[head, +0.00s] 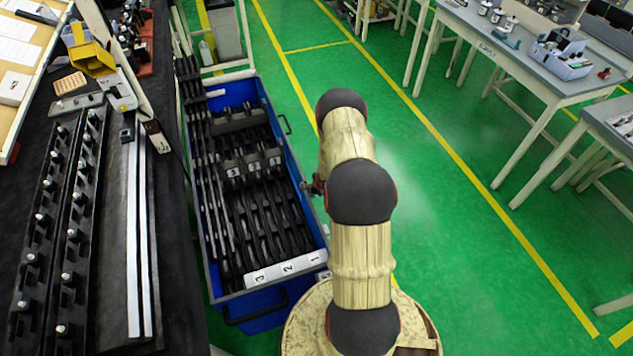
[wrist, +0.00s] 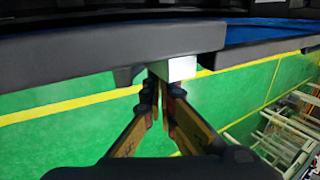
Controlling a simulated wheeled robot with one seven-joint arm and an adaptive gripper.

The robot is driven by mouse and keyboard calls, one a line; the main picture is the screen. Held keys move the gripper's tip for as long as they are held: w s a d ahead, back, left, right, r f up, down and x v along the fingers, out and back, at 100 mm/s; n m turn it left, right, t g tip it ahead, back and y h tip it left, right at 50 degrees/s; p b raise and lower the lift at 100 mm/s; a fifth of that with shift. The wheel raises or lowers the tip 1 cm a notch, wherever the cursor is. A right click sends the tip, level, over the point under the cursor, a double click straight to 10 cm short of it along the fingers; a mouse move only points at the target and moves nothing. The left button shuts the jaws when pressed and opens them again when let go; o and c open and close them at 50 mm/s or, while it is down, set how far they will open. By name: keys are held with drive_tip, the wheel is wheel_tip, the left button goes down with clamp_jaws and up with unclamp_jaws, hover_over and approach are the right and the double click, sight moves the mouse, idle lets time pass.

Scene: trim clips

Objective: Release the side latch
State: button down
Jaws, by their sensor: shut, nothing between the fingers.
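A blue bin (head: 262,88) with dark slotted parts inside stands left of my arm in the head view. My gripper (head: 314,187) is at its right side, mostly hidden behind my arm. In the wrist view my gripper (wrist: 162,84) has its two fingers shut and empty. The tips are just below a dark rim bar (wrist: 80,58), close to a small pale metal block (wrist: 181,69) that may be the side latch. I cannot tell whether they touch it. A dark loop (head: 285,123) also sticks out from the bin's right side farther back.
A black workbench (head: 180,300) with long black rails (head: 75,215) and pale strips (head: 141,230) runs along the left. Green floor (head: 440,210) with yellow lines lies open to the right. Grey tables (head: 500,55) stand at the right.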

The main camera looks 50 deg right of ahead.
drive_tip(key=shift+w+d+r, duration=0.1)
drive_tip(key=shift+w+r, duration=0.1)
drive_tip(key=shift+w, duration=0.05)
drive_tip(key=shift+r+p, duration=0.45)
drive_tip(key=shift+p, duration=0.2)
drive_tip(key=shift+r, duration=0.15)
drive_tip(key=shift+r+p, duration=0.45)
wheel_tip(320, 180, up, 13)
drive_tip(key=s+a+p, duration=0.1)
drive_tip(key=s+p, duration=0.1)
drive_tip(key=p, duration=0.1)
drive_tip(key=shift+s+a+f+p, duration=0.15)
drive_tip(key=shift+s+a+p, duration=0.05)
drive_tip(key=shift+s+p, duration=0.1)
